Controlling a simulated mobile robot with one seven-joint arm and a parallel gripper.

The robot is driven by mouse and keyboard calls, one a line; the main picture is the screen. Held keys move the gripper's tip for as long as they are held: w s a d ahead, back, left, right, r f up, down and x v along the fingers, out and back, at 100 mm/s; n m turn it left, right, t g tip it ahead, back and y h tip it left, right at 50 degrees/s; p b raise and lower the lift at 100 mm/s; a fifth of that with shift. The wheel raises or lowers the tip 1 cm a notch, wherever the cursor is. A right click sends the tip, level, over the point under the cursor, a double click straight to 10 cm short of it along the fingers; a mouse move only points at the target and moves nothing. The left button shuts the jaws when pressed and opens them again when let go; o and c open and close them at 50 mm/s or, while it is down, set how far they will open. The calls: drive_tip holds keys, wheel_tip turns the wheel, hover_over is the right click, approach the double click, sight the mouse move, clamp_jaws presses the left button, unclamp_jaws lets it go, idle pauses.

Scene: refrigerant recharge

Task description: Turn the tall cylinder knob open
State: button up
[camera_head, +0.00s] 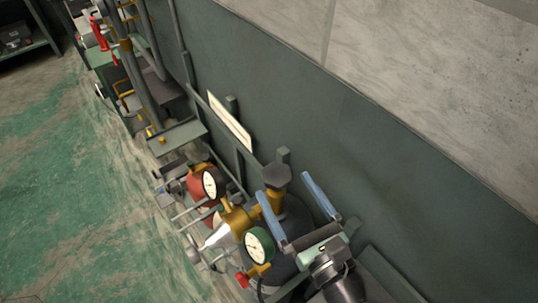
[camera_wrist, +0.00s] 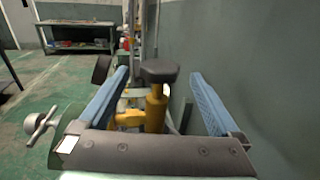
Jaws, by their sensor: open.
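The tall cylinder's knob (camera_head: 277,175) is a dark grey cap on a brass valve stem (camera_head: 274,200), above a dark cylinder (camera_head: 294,218). In the wrist view the knob (camera_wrist: 159,71) sits atop the yellow brass valve (camera_wrist: 155,108). In the wrist view my gripper (camera_wrist: 160,82) is open, with the knob between the two fingers in the picture and no visible contact. The cylinder's lower body is hidden behind my gripper and the gauges.
A gauge with a green rim (camera_head: 259,246) and one with a red rim (camera_head: 210,184) stand left of the valve, with metal handles beside them. A dark green wall (camera_head: 380,150) runs close on the right. Green floor (camera_head: 80,210) is open at left. A workbench (camera_wrist: 78,24) stands far back.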

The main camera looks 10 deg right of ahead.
sight(266, 166)
drive_tip(key=w, duration=0.2)
drive_tip(key=w+a+p, duration=0.1)
drive_tip(key=w, duration=0.4)
drive_tip(key=shift+w+a, duration=0.25)
drive_tip(key=shift+w, duration=0.05)
drive_tip(key=c, duration=1.4)
drive_tip(key=shift+y, duration=0.3)
drive_tip(key=n+g+y, duration=0.1)
drive_tip(key=n+y, duration=0.1)
drive_tip(key=y, duration=0.1)
drive_tip(key=a+n+g+y, duration=0.1)
drive_tip(key=n+y, duration=0.1)
drive_tip(key=y, duration=0.1)
drive_tip(key=shift+s+n+g, duration=0.2)
drive_tip(key=shift+n+g, duration=0.2)
drive_tip(key=shift+s+a+n+g+y+b, duration=0.2)
drive_tip(key=shift+n+g+y+b, duration=0.1)
drive_tip(key=shift+n+g+y, duration=0.75)
drive_tip(key=shift+s+a+n+g+y+b, duration=0.15)
drive_tip(key=shift+s+n+g+y+b, duration=0.1)
drive_tip(key=shift+n+g+y, duration=0.9)
drive_tip(key=shift+s+a+n+g+y+b, duration=0.25)
drive_tip(key=shift+n+g+y, duration=0.55)
drive_tip(key=shift+g, duration=0.5)
